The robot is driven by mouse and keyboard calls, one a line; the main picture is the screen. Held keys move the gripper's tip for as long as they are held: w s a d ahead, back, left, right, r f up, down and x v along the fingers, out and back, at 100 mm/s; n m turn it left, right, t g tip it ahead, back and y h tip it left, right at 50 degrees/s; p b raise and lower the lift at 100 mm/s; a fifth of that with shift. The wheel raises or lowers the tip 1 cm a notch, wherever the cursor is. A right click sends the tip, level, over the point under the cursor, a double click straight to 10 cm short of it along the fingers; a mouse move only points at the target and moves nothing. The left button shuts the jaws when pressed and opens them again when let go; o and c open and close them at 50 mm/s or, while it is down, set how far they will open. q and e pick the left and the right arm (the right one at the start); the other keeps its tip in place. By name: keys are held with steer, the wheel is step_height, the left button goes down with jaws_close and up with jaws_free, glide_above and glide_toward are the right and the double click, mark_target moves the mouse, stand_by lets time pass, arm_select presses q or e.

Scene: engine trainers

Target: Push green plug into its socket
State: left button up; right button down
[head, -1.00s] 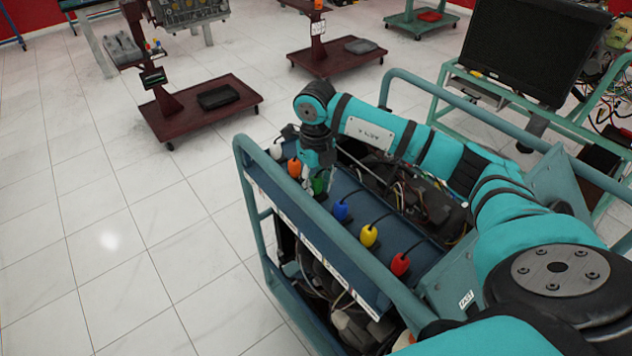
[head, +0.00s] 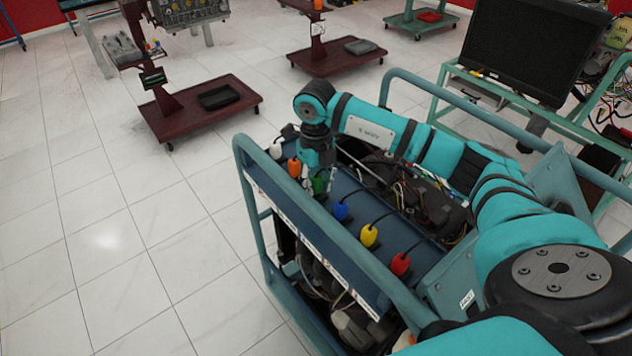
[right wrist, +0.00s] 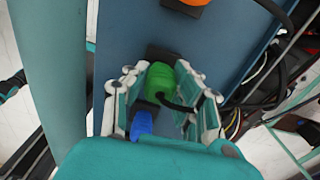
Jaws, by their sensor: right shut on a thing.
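The green plug (right wrist: 160,82) is between the two fingers of my right gripper (right wrist: 163,97) in the right wrist view, and the gripper is shut on it. A black socket block (right wrist: 163,54) shows at the plug's far end on the blue panel. I cannot tell how deep the plug sits in it. In the head view the green plug (head: 319,184) is partly hidden by my right gripper (head: 318,172), which reaches down onto the panel. My left gripper is not in view.
On the same blue panel (head: 380,223) are a white plug (head: 276,151), an orange plug (head: 294,167), a blue plug (head: 340,210), a yellow plug (head: 369,236) and a red plug (head: 400,264), each with a black cable. A teal frame rail (head: 330,248) runs along the panel's front.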

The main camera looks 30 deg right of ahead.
steer(key=shift+f+b, duration=0.5)
steer(key=shift+f, duration=0.1)
steer(key=c, duration=1)
jaws_free()
step_height(320, 180, up, 12)
steer(key=shift+r, duration=0.1)
